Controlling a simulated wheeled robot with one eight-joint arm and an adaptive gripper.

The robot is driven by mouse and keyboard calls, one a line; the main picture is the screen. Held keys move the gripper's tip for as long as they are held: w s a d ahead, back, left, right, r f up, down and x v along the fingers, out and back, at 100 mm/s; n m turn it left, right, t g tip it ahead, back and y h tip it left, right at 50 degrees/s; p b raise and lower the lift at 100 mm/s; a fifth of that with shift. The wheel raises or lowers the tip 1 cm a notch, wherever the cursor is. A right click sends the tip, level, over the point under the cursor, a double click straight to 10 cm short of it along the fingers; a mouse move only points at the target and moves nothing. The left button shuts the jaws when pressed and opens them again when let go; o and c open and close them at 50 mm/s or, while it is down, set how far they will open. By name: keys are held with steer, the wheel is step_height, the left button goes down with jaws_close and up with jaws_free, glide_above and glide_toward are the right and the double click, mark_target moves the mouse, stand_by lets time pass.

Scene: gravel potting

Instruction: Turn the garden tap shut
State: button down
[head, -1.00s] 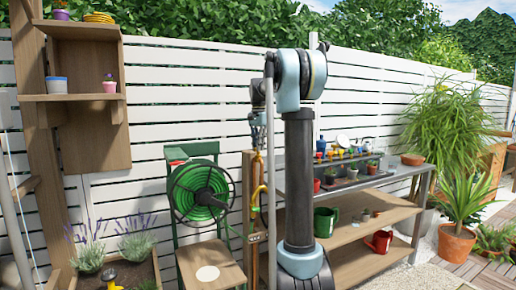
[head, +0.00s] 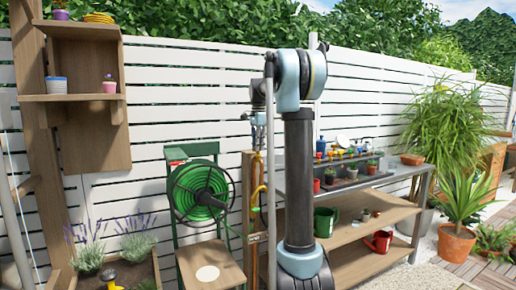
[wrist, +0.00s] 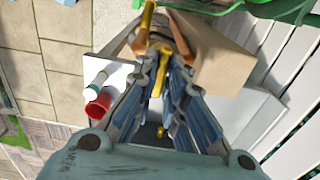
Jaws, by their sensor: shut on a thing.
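The brass garden tap (wrist: 146,22) is mounted on a wooden post (wrist: 215,55), which also shows in the head view (head: 248,215). In the head view, the tap (head: 257,165) is small and partly hidden. My gripper (wrist: 163,54) comes at the tap from above with its fingers close together. It is shut on the tap's yellow handle (wrist: 156,76), which shows between the fingers. The fingers hide part of the handle, so I cannot tell its full angle. In the head view, my gripper (head: 258,146) is just above the tap, beside my column.
A green hose reel (head: 200,192) stands left of the post. A potting bench (head: 350,212) with pots and watering cans stands to the right. The white slatted fence (head: 180,85) runs behind. A red cup-like object (wrist: 98,104) lies left of the fingers in the wrist view.

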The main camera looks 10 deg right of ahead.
steer(key=shift+w+a, duration=0.1)
steer(key=shift+w, duration=0.05)
steer(key=c, duration=1.7)
jaws_free()
steer(key=shift+o, duration=0.2)
step_height(320, 180, up, 12)
